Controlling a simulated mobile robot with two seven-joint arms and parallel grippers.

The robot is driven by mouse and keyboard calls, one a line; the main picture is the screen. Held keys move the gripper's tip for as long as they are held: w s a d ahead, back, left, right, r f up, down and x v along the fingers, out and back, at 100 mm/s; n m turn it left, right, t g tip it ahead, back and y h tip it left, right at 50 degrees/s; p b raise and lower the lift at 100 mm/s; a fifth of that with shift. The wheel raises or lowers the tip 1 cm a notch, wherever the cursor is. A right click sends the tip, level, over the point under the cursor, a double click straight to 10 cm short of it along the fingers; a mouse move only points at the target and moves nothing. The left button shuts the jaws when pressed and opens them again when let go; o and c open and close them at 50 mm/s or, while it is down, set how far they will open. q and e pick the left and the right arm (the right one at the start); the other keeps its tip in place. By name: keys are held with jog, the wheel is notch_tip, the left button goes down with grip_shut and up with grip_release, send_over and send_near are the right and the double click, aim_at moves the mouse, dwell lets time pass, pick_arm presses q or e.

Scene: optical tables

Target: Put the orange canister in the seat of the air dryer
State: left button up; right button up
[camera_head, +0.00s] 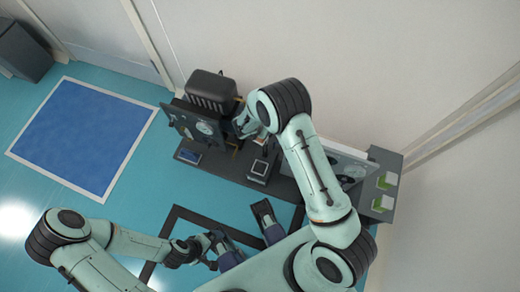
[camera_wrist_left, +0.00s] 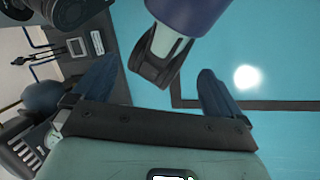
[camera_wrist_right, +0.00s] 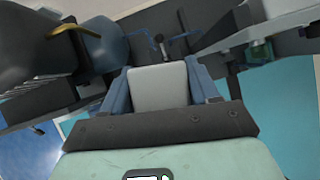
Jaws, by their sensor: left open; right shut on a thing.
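My right gripper (camera_wrist_right: 158,72) is shut on a pale grey, blunt-ended thing (camera_wrist_right: 158,88), held between its blue fingers. I see no clear orange on it, so I cannot tell whether it is the orange canister. In the head view my right gripper (camera_head: 243,124) is at the dark equipment on the bench, mostly hidden by its own arm. A dark panel with a round dial (camera_head: 204,128) stands just left of it; I cannot tell which part is the air dryer or its seat.
A black ribbed machine (camera_head: 210,90) stands behind the panel against the wall. A small square device (camera_head: 259,170) sits on the dark bench (camera_head: 285,186). Green-and-white blocks (camera_head: 384,201) stand at its right end. In the right wrist view a yellow handle (camera_wrist_right: 62,27) shows beside a dark blue rounded body (camera_wrist_right: 104,45).

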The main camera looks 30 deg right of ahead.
jog(key=shift+s+a+f+n+t+y, duration=0.2)
jog(key=shift+s+a+f+n, duration=0.25)
jog(key=shift+s, duration=0.15)
jog(key=shift+s+a+f+n+t+y, duration=0.1)
jog(key=shift+s+a+f+n+t, duration=0.1)
jog(key=shift+s+a+f+n, duration=0.3)
jog(key=shift+s+d, duration=0.1)
jog(key=shift+s, duration=0.1)
pick_arm(q)
jog(key=w+a+f+t+y+b, duration=0.1)
jog(key=w+a+f+t+b, duration=0.2)
jog(key=w+f+b, duration=0.4)
jog(key=shift+w+a+f+n, duration=0.3)
jog(key=shift+w+a+f, duration=0.3)
jog(key=shift+w, duration=0.6)
pick_arm(e)
jog(key=shift+f, duration=13.9)
jog(key=shift+f+b, duration=0.15)
jog(key=shift+b, duration=0.2)
jog(key=o, duration=1.2)
pick_arm(q)
jog(key=shift+w+a, duration=0.1)
jog(key=shift+w, duration=0.05)
